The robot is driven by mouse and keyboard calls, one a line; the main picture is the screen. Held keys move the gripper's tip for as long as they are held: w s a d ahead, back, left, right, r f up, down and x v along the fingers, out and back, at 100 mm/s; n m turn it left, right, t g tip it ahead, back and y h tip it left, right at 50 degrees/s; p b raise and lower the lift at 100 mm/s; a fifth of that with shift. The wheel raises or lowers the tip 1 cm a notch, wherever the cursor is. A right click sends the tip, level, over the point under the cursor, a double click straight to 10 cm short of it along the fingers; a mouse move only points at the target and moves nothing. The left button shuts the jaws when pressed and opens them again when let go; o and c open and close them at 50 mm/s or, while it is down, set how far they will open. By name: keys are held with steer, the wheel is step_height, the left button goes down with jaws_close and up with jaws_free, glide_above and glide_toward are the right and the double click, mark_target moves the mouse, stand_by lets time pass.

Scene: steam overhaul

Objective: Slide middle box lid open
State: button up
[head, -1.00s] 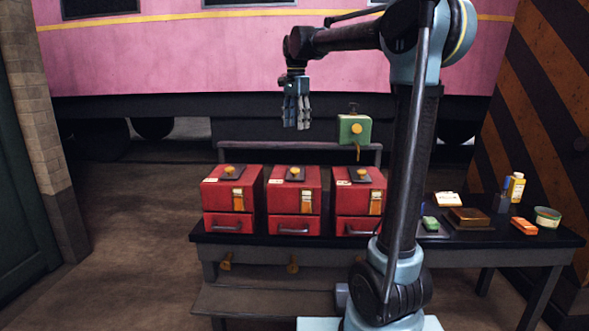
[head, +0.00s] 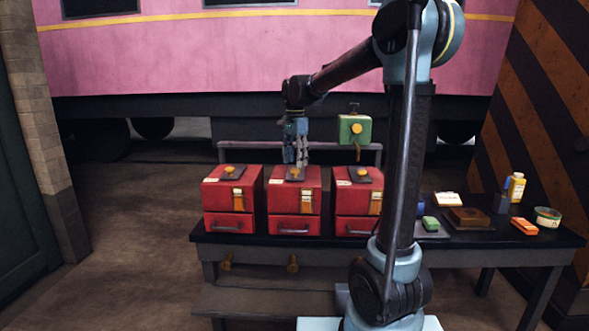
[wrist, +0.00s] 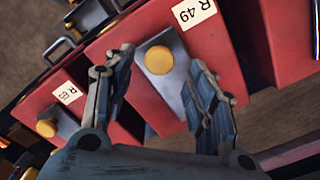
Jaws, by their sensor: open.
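Three red boxes stand in a row on the dark bench. The middle box (head: 292,197) has a dark sliding lid (head: 287,175) on top with a yellow knob (head: 294,170). My gripper (head: 296,163) points down just above this lid, fingers open. In the wrist view my two fingers (wrist: 160,85) are spread on either side of the grey lid plate (wrist: 172,85) and its yellow knob (wrist: 159,60). I cannot tell whether the fingertips touch the box.
The left box (head: 228,200) and right box (head: 357,200) stand close on either side. A green box (head: 354,130) with a yellow knob stands behind, near a grey rail (head: 250,145). Small items, including a brown block (head: 468,218), lie at the bench's right.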

steer(key=shift+f, duration=1.7)
steer(key=shift+c, duration=0.5)
